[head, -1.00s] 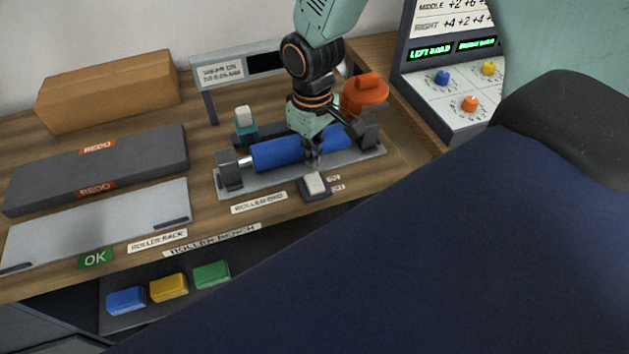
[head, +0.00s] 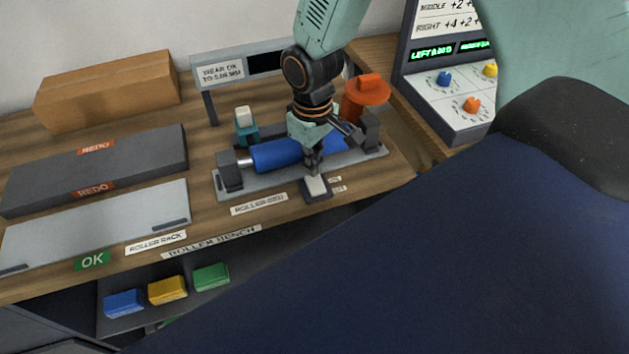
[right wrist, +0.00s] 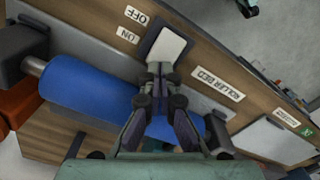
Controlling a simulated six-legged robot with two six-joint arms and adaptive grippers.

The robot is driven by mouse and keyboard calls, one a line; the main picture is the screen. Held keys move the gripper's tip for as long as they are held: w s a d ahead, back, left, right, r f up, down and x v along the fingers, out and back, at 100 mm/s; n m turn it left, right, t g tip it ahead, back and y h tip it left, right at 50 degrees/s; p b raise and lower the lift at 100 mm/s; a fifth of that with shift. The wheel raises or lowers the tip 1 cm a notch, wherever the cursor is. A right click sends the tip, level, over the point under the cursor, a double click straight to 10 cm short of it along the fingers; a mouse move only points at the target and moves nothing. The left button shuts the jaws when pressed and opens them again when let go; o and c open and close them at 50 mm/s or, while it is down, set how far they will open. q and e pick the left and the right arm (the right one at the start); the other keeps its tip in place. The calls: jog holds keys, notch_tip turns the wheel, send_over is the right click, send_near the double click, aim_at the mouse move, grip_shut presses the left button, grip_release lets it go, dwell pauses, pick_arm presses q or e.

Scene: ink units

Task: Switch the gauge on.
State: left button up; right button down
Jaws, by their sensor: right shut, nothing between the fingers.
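The gauge is a grey stand with a sign reading "WEAR OK TO 0.05 MM" and a dark, blank display (head: 267,62) behind the roller bed. A rocker switch with a pale top (head: 317,187) sits at the bench's front edge, beside ON and OFF labels. It also shows in the right wrist view (right wrist: 167,47). My right gripper (head: 313,172) is shut and empty, pointing down, with its fingertips at the switch. In the right wrist view its fingertips (right wrist: 160,70) overlap the switch's near edge; contact is unclear.
A blue roller (head: 277,155) lies in the roller bed (head: 231,190) under my right arm. An orange knob-topped part (head: 368,92) stands right of the arm. Grey REDO (head: 140,170) and OK (head: 120,220) trays lie left. A control panel (head: 445,100) stands right.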

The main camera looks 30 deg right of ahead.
jog(key=shift+s, duration=0.1)
dwell(0.4)
jog(key=shift+f, duration=0.1)
jog(key=shift+f+b, duration=0.5)
jog(key=shift+f, duration=0.45)
dwell(0.8)
notch_tip(320, 180, up, 7)
jog(key=p, duration=0.7)
jog(key=shift+r, duration=0.1)
jog(key=shift+f, duration=0.2)
dwell(0.4)
